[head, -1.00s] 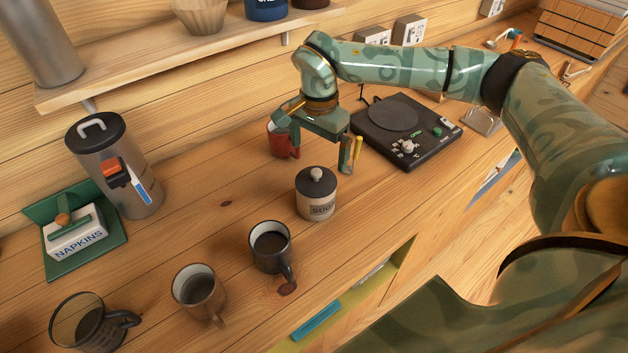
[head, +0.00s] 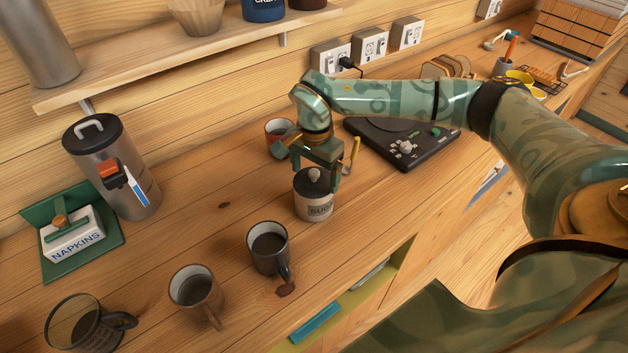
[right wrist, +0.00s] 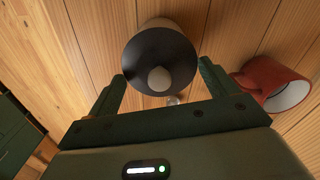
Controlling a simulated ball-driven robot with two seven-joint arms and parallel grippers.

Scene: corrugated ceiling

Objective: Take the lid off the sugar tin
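The sugar tin (head: 314,207) stands upright on the wooden counter, a pale round tin with lettering. Its dark lid (head: 306,184) with a round knob is on top. In the right wrist view the lid (right wrist: 174,50) and its pale knob (right wrist: 159,79) lie ahead, between the lines of the two fingers. My right gripper (head: 317,177) hangs over the tin in the head view, partly hiding the lid. In the right wrist view its fingers (right wrist: 160,83) are spread wide, one on each side of the knob, with nothing held. My left gripper is not in view.
A red mug (head: 277,139) stands close behind the gripper; it also shows in the right wrist view (right wrist: 262,78). A black hot plate (head: 388,151) is to the right. A dark mug (head: 262,262) and a brown mug (head: 207,302) stand nearer.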

